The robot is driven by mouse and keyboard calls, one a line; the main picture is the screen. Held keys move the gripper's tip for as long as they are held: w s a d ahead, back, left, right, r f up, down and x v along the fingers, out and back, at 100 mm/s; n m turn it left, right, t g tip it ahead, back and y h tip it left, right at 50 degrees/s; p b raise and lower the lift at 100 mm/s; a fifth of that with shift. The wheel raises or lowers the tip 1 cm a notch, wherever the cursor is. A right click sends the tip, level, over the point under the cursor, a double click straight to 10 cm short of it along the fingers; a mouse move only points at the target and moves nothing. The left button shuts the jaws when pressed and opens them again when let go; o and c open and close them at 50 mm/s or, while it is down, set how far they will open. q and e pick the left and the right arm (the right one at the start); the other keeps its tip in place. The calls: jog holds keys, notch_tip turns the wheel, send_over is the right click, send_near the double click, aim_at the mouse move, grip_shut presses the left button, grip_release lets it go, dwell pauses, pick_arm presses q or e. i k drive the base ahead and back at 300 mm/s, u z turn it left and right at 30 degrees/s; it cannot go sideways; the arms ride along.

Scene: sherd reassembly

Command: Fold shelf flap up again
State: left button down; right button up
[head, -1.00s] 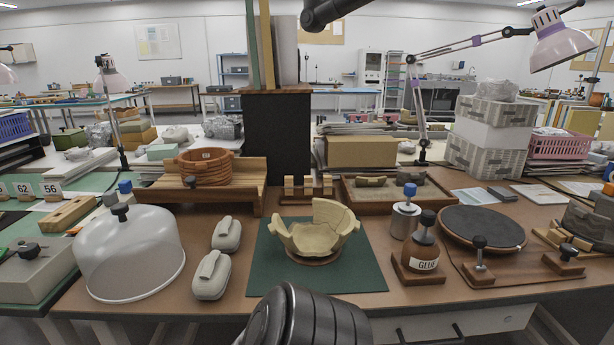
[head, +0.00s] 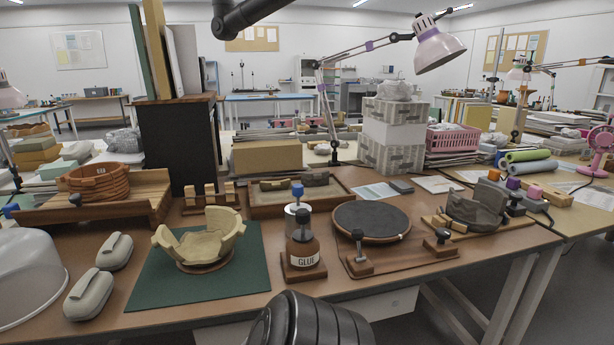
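A tall dark shelf unit (head: 183,148) stands at the back left of the bench, with upright boards and folders (head: 180,62) on top. I cannot make out a flap on it or say whether one is up or down. Neither gripper shows. A dark arm link of mine (head: 243,16) crosses the top edge, and a black ribbed part of mine (head: 308,322) is at the bottom middle.
A partly built bowl (head: 205,240) sits on a green mat (head: 250,270). A glue bottle (head: 303,247), a dark turntable (head: 372,221) and a dark pot (head: 474,208) stand to its right. A clear dome (head: 28,275) is at left.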

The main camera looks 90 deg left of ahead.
aim_at(79, 212)
jog(key=i, duration=0.25)
jog(key=u, duration=2.85)
